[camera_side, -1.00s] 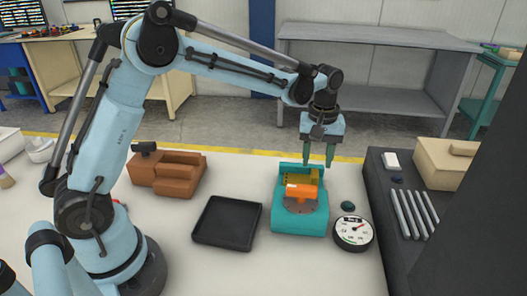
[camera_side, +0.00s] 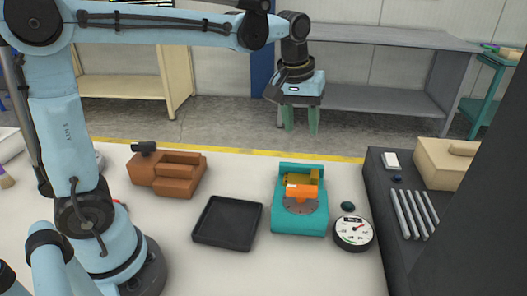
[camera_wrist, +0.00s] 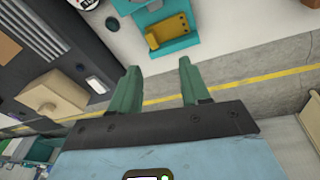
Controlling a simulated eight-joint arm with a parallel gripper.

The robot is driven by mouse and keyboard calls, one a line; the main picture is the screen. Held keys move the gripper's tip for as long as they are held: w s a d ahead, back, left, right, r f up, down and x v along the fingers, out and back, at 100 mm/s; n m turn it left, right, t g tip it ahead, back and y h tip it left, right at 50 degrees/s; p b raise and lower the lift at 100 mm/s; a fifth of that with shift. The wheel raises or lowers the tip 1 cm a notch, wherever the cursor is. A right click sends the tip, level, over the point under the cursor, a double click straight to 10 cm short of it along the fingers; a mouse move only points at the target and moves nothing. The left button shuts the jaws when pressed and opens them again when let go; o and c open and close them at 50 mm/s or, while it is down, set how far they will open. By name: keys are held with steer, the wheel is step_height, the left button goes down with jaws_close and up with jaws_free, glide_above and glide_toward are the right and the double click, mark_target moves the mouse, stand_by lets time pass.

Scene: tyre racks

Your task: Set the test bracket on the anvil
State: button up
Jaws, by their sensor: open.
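A teal stand (camera_side: 301,223) with a round grey-brown disc (camera_side: 297,206) on its top stands on the white table. An orange piece (camera_side: 301,192) lies over the disc's rear part, with a yellow piece (camera_side: 314,177) right behind it. I cannot tell whether the two are one bracket. In the wrist view the teal stand (camera_wrist: 180,45) carries a yellow bracket (camera_wrist: 168,32) with holes; the disc is not clearly seen there. My gripper (camera_side: 301,130) is open and empty, its green fingers pointing down, above and apart from the stand. It also shows in the wrist view (camera_wrist: 158,66).
A black tray (camera_side: 227,243) lies left of the stand, with a brown vise-like block (camera_side: 167,174) behind it. A dial gauge (camera_side: 353,232) and small dark knob (camera_side: 347,206) are to its right. A dark bench (camera_side: 385,250) bears metal rods (camera_side: 414,213) and a beige box (camera_side: 450,165).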

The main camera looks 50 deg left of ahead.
steer(key=s+a+f+m+t, duration=0.1)
steer(key=s+f+m+t, duration=0.1)
steer(key=s, duration=0.4)
steer(key=s+f+m+t, duration=0.2)
steer(key=s+m+t, duration=0.1)
steer(key=s, duration=0.3)
steer(key=shift+s+a+f+m, duration=0.35)
steer(key=shift+s+f+m, duration=0.05)
steer(key=shift+m, duration=0.2)
steer(key=shift+o, duration=0.2)
